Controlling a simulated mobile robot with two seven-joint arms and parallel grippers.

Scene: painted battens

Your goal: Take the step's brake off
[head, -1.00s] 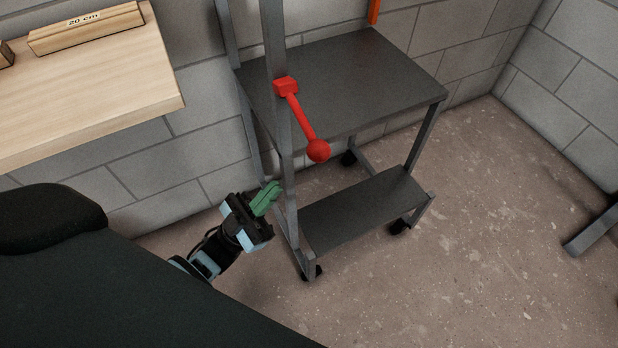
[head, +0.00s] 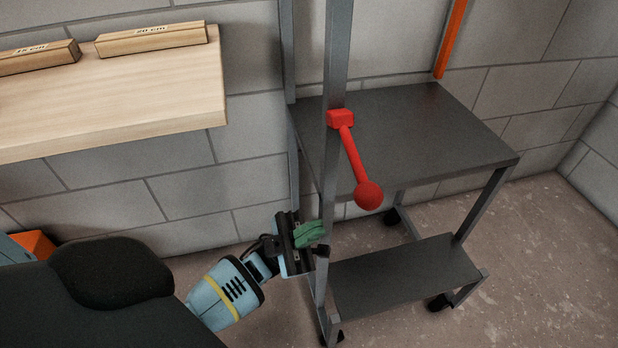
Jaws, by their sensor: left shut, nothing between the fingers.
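The step (head: 410,135) is a dark grey metal frame on black castors, with an upper platform and a lower tread (head: 400,280). The red brake lever (head: 356,155) is mounted on the step's near upright and slants down to the right, ending in a red ball knob (head: 369,195). My left gripper (head: 312,233), with green fingers, is shut and empty. It is below and left of the knob, apart from it in the picture, and overlaps the upright; I cannot tell whether it touches. My right gripper is out of view.
A wooden shelf (head: 120,115) with two labelled wooden blocks (head: 150,38) is on the wall at left. An orange batten (head: 452,35) stands behind the step. Grey block walls close the back; bare floor (head: 540,250) lies to the right.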

